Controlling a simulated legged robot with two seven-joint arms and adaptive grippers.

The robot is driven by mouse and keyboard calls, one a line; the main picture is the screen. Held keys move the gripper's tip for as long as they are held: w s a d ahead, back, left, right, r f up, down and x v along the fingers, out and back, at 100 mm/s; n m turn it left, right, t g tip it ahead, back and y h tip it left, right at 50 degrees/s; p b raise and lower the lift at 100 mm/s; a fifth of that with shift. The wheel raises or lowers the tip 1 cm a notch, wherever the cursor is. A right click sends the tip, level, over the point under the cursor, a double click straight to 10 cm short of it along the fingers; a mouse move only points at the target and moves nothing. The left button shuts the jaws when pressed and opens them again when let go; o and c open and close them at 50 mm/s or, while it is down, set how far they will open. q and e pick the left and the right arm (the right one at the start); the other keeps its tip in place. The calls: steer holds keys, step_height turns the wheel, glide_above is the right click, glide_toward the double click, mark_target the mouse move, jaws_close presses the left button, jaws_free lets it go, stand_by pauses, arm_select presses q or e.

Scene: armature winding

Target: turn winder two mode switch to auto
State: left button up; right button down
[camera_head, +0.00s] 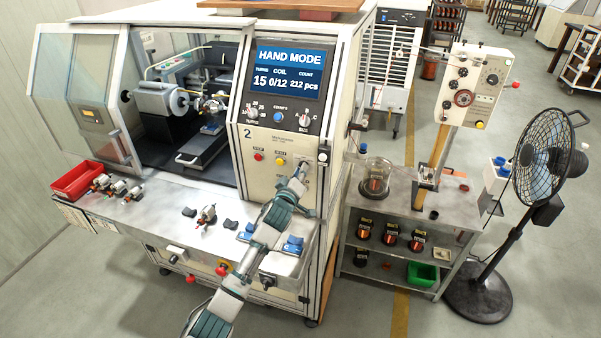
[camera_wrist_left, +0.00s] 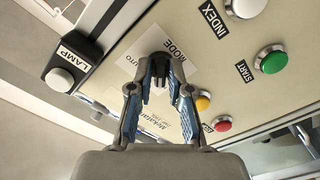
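Winder two (camera_head: 283,157) is the cabinet marked 2, and its display (camera_head: 287,75) reads HAND MODE. My left gripper (camera_head: 301,168) is at the right side of its control panel, below the display. In the left wrist view, my left gripper (camera_wrist_left: 159,65) points at the white MODE plate (camera_wrist_left: 150,45), with its fingertips close together at the plate. The mode switch is mostly hidden between the fingertips, which look closed around it. My right gripper is not in view.
In the left wrist view, a LAMP switch (camera_wrist_left: 60,78) and green START (camera_wrist_left: 270,60), yellow (camera_wrist_left: 203,101) and red (camera_wrist_left: 222,124) buttons are near the fingers. A bench (camera_head: 400,198) and a fan (camera_head: 546,160) stand to the right. A red bin (camera_head: 76,181) sits on the left ledge.

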arm_select(q)
jaws_close()
steer(key=shift+m, duration=0.3)
steer(key=shift+f+m+p, duration=0.1)
steer(key=shift+m+p, duration=2.5)
steer(key=shift+m, duration=6)
